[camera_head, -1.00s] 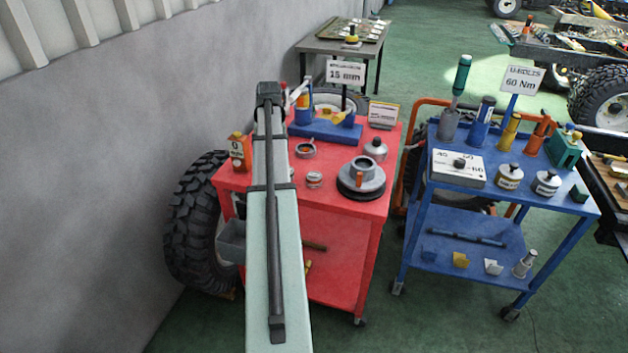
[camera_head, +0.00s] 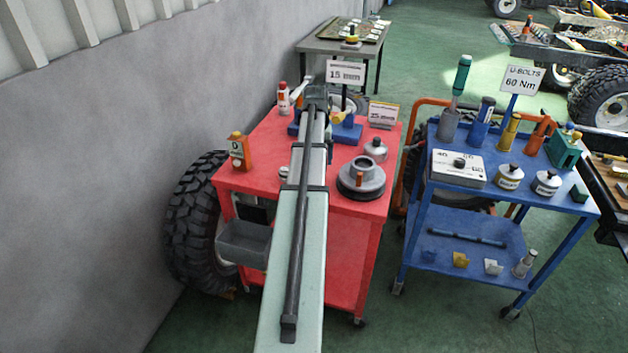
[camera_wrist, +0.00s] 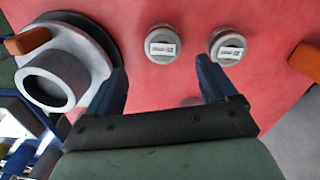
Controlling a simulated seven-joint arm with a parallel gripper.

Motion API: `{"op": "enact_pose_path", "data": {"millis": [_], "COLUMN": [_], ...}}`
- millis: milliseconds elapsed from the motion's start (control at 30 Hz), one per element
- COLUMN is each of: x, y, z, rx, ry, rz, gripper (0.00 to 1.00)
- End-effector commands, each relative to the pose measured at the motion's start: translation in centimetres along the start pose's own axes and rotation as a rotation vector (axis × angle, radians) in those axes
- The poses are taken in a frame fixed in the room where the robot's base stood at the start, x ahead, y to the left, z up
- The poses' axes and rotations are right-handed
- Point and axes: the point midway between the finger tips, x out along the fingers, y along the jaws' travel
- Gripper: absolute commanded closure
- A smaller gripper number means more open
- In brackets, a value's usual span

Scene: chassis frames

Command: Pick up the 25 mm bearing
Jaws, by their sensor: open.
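Two round grey bearings with small white labels lie on the red cart top in the wrist view. The label print is too small to read surely, so I cannot tell which is 25 mm. My gripper (camera_wrist: 160,69) is open and empty, its two dark blue fingers pointing toward the cart top. The left bearing lies between and beyond the fingertips; the right one lies outside the right finger. In the head view my arm hides most of this area; one small ring (camera_head: 283,172) shows beside it.
A grey stepped hub (camera_head: 361,177) with an orange handle stands close to the left finger in the wrist view. An orange can (camera_head: 239,150) stands at the cart's left edge. A silver domed container (camera_head: 375,149) and blue holder (camera_head: 347,132) stand farther back. Red cart top (camera_head: 335,205) is bare at front.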

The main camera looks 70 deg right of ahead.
Motion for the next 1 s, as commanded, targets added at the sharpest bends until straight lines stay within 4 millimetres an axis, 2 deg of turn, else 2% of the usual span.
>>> {"op": "enact_pose_path", "data": {"millis": [133,467,800,1000], "x": [1.5,2.8,6.6,7.3], "y": [0.0,-0.1,-0.5,-0.5], "z": [0.0,0.1,0.5,0.4], "rx": [0.000,-0.001,0.000,0.000], "ry": [0.000,0.001,-0.001,0.001], "rz": [0.000,0.000,0.000,0.000], "gripper": [0.14,0.14,0.14,0.14]}}
